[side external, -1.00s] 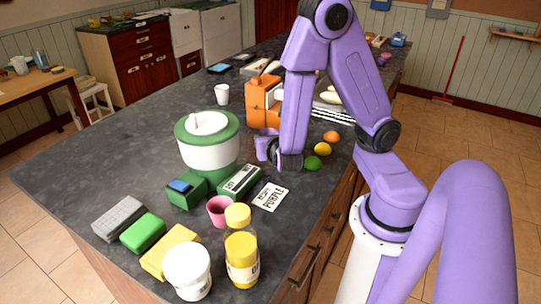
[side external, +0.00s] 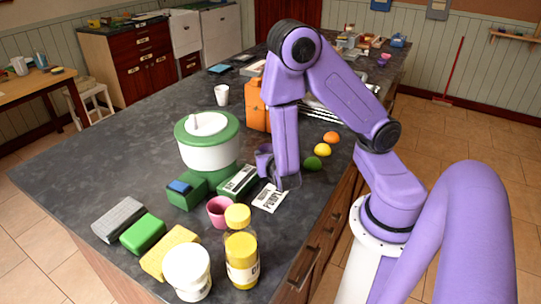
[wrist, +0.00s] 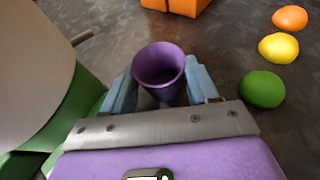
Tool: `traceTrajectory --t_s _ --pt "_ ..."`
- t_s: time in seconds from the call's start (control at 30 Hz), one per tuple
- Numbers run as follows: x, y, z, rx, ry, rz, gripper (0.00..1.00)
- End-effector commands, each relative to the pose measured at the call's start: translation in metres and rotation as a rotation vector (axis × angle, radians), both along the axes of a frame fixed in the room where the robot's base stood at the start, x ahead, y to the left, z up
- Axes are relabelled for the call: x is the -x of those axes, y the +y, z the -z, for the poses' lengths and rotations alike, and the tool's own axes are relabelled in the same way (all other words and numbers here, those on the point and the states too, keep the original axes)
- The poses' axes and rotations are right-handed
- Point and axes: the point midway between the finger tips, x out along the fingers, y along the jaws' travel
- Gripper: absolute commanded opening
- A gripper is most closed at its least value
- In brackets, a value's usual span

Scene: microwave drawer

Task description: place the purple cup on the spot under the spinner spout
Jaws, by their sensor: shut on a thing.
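The purple cup (side external: 264,161) is upright in my gripper (side external: 273,176), to the right of the green and white spinner (side external: 206,144). In the wrist view the cup (wrist: 159,66) shows its open, empty-looking mouth between the two blue-grey fingers of my gripper (wrist: 160,92), which are shut on it. The spinner (wrist: 40,70) fills the left of the wrist view, with a short brown rod (wrist: 82,38) sticking out towards the cup. I cannot tell whether this rod is the spout. The spot under the spout is not clearly visible. I cannot tell whether the cup's base touches the counter.
A green labelled box (side external: 237,183) and a white card (side external: 269,198) lie near my gripper. A pink cup (side external: 220,211) stands closer to the camera. Green (side external: 312,163), yellow (side external: 322,150) and orange (side external: 331,137) fruits lie right. An orange appliance (side external: 256,106) stands behind.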

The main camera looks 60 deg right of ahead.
Motion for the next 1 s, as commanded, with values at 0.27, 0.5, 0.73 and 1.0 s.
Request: traceTrajectory --t_s 0.27,0.5,0.73,1.0 --pt "0.0 0.0 0.004 0.0 0.0 -0.001 0.85" --pt "0.0 0.0 0.004 0.0 0.0 0.0 0.85" --pt "0.0 0.0 0.003 0.0 0.0 0.001 0.85" --pt "0.011 0.015 -0.004 0.0 0.0 -0.006 0.85"
